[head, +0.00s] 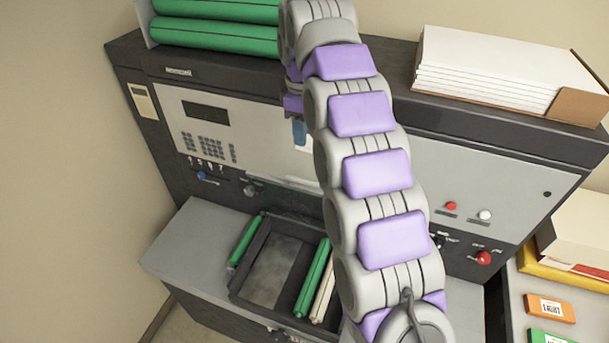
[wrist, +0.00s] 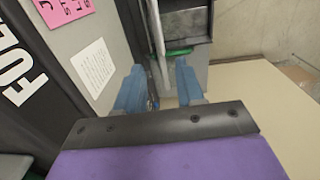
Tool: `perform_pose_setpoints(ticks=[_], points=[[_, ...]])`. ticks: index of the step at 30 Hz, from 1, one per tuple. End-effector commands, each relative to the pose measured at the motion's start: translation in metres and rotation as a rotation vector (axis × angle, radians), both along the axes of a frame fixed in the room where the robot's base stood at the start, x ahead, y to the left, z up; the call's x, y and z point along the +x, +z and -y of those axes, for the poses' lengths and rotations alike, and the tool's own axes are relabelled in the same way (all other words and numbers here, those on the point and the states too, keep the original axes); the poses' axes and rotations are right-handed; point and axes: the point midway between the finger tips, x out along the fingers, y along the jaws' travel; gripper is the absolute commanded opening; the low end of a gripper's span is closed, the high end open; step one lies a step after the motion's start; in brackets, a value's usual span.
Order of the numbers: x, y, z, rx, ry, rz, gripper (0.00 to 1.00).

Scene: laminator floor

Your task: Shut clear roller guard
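The laminator (head: 420,180) has an open bay with a dark frame (head: 240,292) and green rollers (head: 313,278) on its front shelf. A dark, see-through panel (head: 285,203) at the back of the bay may be the clear roller guard; my arm hides part of it, and I cannot tell its angle. My gripper (head: 299,132) is in front of the control face, above the bay, mostly behind my arm. In the wrist view its blue fingers (wrist: 160,92) are apart. A thin grey upright edge (wrist: 157,45) shows beyond and between them; I cannot tell whether they touch it.
Green rolls (head: 215,34) and a paper stack (head: 490,75) lie on top of the machine. A keypad (head: 208,147) and red button (head: 484,258) are on its face. A side table with orange (head: 547,306) and green boxes stands at right. Floor at left is clear.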

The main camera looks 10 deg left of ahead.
Motion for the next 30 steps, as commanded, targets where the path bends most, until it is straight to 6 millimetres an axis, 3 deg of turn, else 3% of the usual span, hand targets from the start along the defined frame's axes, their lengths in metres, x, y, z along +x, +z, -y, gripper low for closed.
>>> perform_pose_setpoints(ticks=[1, 6, 17, 30], points=[[0.001, -0.012, 0.0, 0.001, 0.0, -0.001, 0.38], [0.002, -0.035, 0.0, -0.001, 0.0, -0.001, 0.38], [0.003, -0.067, -0.002, -0.002, -0.002, 0.0, 0.38], [0.004, -0.126, 0.0, -0.002, -0.001, -0.004, 0.38]])
